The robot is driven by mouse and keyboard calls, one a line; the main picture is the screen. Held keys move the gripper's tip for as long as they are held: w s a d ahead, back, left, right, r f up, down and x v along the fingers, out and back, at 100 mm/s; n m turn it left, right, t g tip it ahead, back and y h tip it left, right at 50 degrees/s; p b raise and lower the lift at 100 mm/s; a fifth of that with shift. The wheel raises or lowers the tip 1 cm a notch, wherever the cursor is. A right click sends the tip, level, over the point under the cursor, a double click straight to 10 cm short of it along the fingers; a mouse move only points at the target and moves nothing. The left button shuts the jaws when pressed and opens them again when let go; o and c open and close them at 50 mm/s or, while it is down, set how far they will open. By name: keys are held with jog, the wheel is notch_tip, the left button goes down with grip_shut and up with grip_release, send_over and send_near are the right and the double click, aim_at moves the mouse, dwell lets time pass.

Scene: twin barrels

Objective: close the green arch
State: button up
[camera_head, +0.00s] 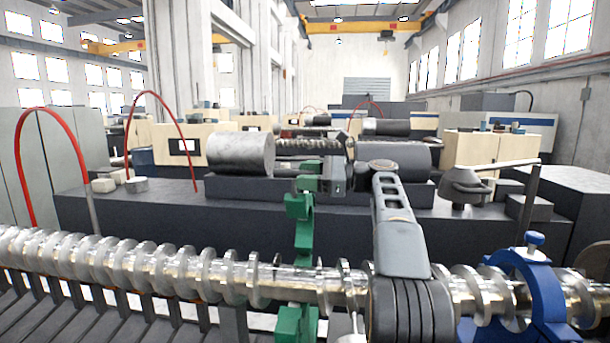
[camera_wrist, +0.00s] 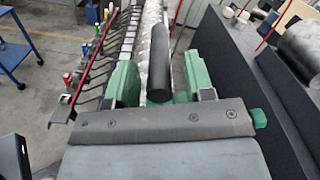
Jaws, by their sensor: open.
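The green arch (camera_head: 303,235) stands up from the silver shaft in the head view, swung open. Its lower green block (camera_head: 297,322) shows under the shaft. My gripper (camera_head: 322,178) is open at the arch's upper end, left of my raised arm. Whether it touches the arch cannot be told. In the wrist view, green parts (camera_wrist: 125,82) show on both sides of the middle, beyond a grey bar with screws. Which of them belong to the arch is unclear.
A blue arch (camera_head: 540,300) spans the shaft at the right. The lobed silver shaft (camera_head: 190,272) runs across the front. Behind it stands a dark bench (camera_head: 140,212) with two grey barrels (camera_head: 240,152). Red curved hoses (camera_head: 50,112) rise at the left. A blue cart (camera_wrist: 14,55) stands apart.

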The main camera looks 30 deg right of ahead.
jog(key=shift+w+a, duration=0.1)
jog(key=shift+a, duration=0.1)
jog(key=shift+c, duration=0.3)
grip_shut()
